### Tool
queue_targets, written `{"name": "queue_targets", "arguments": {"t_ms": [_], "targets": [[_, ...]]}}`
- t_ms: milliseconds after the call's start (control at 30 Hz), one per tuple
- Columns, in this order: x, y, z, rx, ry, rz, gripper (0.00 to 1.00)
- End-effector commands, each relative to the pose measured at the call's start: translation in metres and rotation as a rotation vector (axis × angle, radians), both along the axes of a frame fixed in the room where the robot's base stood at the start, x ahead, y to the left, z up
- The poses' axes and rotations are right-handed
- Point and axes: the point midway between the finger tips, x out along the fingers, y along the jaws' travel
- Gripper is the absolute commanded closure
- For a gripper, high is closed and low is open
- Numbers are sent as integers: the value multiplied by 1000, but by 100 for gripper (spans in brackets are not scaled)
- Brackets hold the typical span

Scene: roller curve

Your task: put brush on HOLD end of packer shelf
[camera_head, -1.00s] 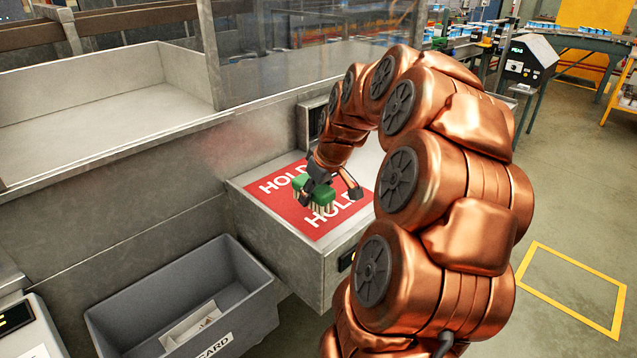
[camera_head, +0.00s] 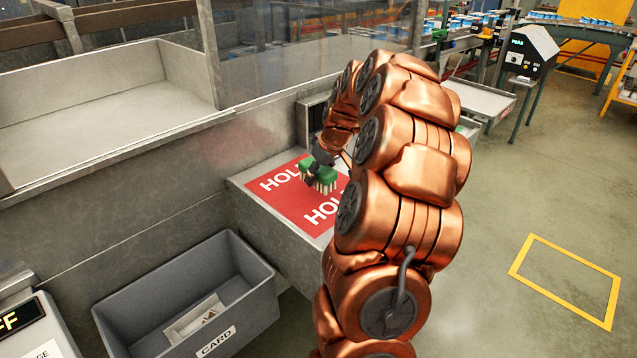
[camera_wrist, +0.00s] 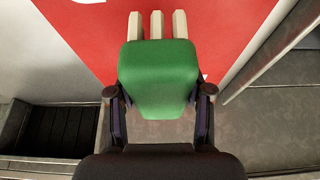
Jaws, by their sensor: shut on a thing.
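The brush (camera_head: 321,177) has a green body and pale bristle tufts. It also shows in the wrist view (camera_wrist: 159,78), its green body between my two dark fingers. My gripper (camera_head: 313,170) is shut on the brush; it shows in the wrist view (camera_wrist: 159,108) too. The red HOLD mat (camera_head: 281,194) lies on the end of the grey packer shelf (camera_head: 252,199). The brush is over the mat, bristles toward it. I cannot tell whether the bristles touch it. My arm covers the shelf's right part.
A grey CARD bin (camera_head: 255,302) with papers inside stands on the floor below the shelf. A grey walled tray (camera_head: 110,110) is at the upper left. A yellow floor outline (camera_head: 567,281) marks clear floor at the right. A conveyor (camera_head: 480,100) stands behind my arm.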

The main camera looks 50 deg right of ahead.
Motion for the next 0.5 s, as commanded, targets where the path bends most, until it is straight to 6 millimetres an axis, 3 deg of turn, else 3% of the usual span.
{"name": "queue_targets", "arguments": {"t_ms": [500], "targets": [[1, -1, -36, 1, 1, 0, 82]]}}
